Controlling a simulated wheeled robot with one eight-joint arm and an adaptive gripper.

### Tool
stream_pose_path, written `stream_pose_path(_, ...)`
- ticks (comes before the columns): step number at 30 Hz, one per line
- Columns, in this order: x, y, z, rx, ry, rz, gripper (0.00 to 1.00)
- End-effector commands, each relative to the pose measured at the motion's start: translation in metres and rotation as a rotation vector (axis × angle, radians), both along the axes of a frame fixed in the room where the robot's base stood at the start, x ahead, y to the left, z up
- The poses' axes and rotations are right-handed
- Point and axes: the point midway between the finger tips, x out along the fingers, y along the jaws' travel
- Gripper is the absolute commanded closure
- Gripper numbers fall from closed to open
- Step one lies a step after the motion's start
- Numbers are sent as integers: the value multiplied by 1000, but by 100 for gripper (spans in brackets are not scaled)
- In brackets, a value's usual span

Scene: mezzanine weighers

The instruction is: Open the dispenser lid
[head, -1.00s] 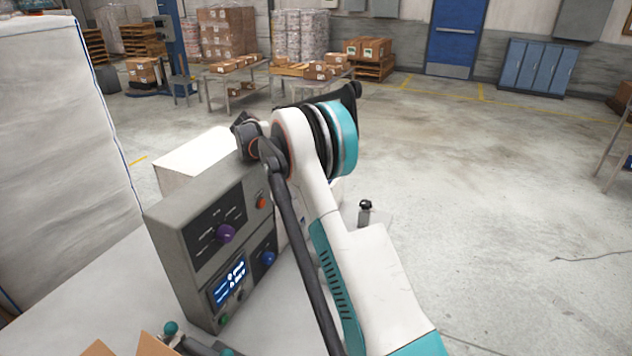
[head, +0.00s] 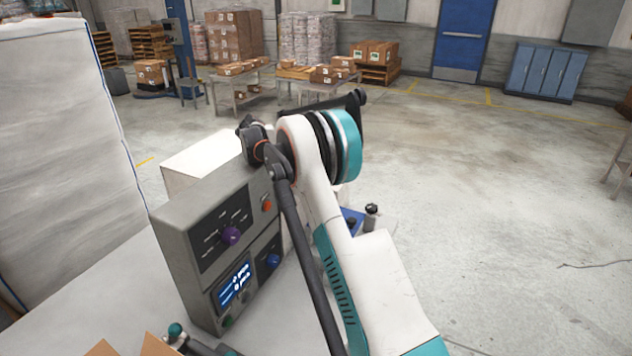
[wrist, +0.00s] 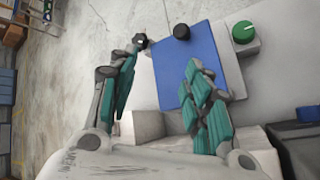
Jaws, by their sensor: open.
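In the wrist view a flat blue panel (wrist: 205,50), which looks like the dispenser's lid, lies across the middle. A round black knob (wrist: 181,31) sits at its far edge. My gripper (wrist: 166,58) is open and empty, its teal-padded fingers spread. The right finger overlaps the panel in the picture; the left is by its left edge. I cannot tell whether either touches it. In the head view only a small blue patch (head: 349,216) shows beside my arm, which hides my fingers and most of the dispenser.
A grey control box (head: 190,235) with a purple knob and lit display stands left of my arm. A small black-topped object (head: 371,212) is beside the blue patch. A green knob (wrist: 244,32) is right of the panel. Open floor (head: 490,170) lies to the right.

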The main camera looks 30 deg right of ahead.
Motion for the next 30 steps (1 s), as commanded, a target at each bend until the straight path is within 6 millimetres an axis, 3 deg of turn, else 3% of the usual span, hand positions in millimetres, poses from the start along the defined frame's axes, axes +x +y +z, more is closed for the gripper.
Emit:
stream_pose_path(18,0,0,91,0,0,0,55)
stream_pose_path(30,0,0,98,0,0,0,55)
